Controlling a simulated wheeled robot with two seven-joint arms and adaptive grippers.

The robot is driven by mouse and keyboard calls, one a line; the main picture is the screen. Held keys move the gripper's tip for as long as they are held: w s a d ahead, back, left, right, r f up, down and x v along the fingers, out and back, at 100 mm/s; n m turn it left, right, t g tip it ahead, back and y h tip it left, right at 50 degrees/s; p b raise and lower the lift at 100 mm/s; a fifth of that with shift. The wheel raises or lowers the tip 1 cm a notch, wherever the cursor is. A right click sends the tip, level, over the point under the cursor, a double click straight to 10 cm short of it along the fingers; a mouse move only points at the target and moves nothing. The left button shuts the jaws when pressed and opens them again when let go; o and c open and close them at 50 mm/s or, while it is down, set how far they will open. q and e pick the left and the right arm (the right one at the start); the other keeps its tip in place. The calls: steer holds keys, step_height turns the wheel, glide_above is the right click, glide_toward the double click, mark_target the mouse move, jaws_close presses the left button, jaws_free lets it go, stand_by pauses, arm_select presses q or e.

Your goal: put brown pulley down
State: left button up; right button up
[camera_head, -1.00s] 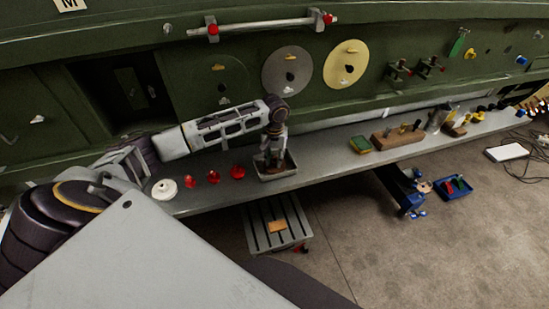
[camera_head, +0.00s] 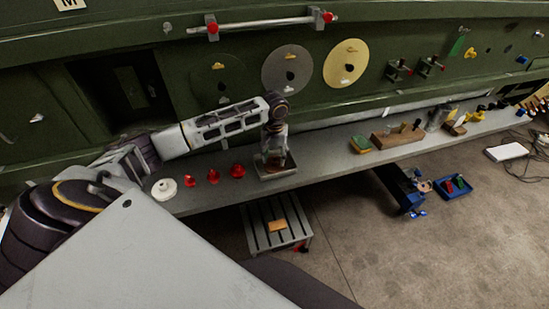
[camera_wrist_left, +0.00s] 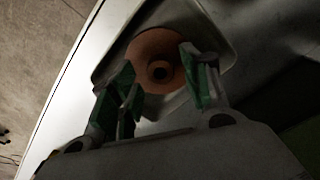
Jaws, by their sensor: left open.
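The brown pulley (camera_wrist_left: 150,50) is a round orange-brown disc with a dark centre hole, lying inside the grey tray (camera_wrist_left: 222,28) in the left wrist view. The tray also shows in the head view (camera_head: 284,172) on the long shelf. My left gripper (camera_head: 274,160) points down over the tray. In the left wrist view its green-padded fingers (camera_wrist_left: 165,88) are open, spread to either side of the pulley's near part. I cannot tell whether they touch it. My right gripper is not in view.
On the grey shelf (camera_head: 215,200), a white disc (camera_head: 164,188) and several red knobs (camera_head: 213,177) stand left of the tray. A wooden block (camera_head: 398,137) and a green-yellow sponge (camera_head: 360,144) lie to the right. A slatted step stool (camera_head: 262,239) stands below.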

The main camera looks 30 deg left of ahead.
arm_select(q)
step_height(320, 180, up, 11)
steer(key=b, duration=0.1)
steer(key=shift+b, duration=0.35)
steer(key=shift+r, duration=0.1)
stand_by(0.5)
